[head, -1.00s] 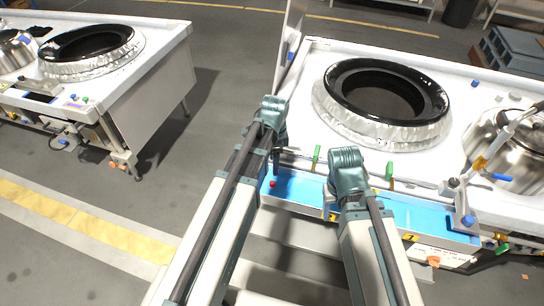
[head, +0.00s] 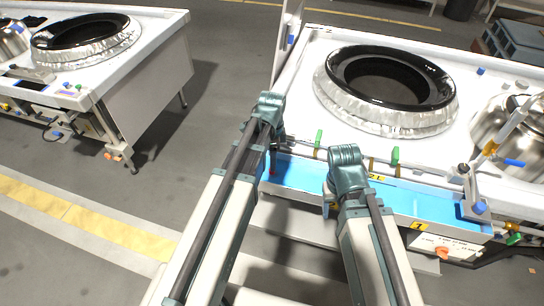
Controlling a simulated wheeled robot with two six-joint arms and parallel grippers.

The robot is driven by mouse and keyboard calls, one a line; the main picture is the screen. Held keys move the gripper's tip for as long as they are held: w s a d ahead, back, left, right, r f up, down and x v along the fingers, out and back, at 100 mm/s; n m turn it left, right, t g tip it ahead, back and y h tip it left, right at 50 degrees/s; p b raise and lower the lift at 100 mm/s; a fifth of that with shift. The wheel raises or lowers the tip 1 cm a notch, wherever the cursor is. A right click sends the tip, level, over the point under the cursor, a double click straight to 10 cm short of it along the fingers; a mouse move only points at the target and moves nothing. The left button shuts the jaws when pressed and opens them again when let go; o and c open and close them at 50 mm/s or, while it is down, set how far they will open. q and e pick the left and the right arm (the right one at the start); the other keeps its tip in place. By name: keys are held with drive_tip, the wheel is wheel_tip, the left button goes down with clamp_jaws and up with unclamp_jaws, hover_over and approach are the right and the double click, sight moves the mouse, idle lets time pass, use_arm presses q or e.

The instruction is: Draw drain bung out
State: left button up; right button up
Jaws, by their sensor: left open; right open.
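I cannot pick out the drain bung for certain. The right-hand steel bench (head: 300,60) carries a large black-rimmed wok ring (head: 387,82) in a crinkled silver collar. A bright blue trough strip (head: 405,193) runs along its front edge. A small red spot (head: 272,172) shows at the strip's left end. My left gripper (head: 276,160) is open, pointing down over that end; the arm partly hides it. My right gripper (head: 331,203) is open over the strip's middle, mostly hidden behind its own wrist. Nothing visible is held in either.
Green-handled valves (head: 318,139) stand on a pipe behind the strip. A steel pot (head: 500,120) and a blue-tipped tap (head: 478,205) are at the right. A second bench (head: 150,75) stands at the left, with clear grey floor between the benches.

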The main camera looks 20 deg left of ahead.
sight(272, 173)
use_arm(q)
wheel_tip(272, 173, down, 7)
drive_tip(key=b, duration=0.6)
clamp_jaws()
idle(0.3)
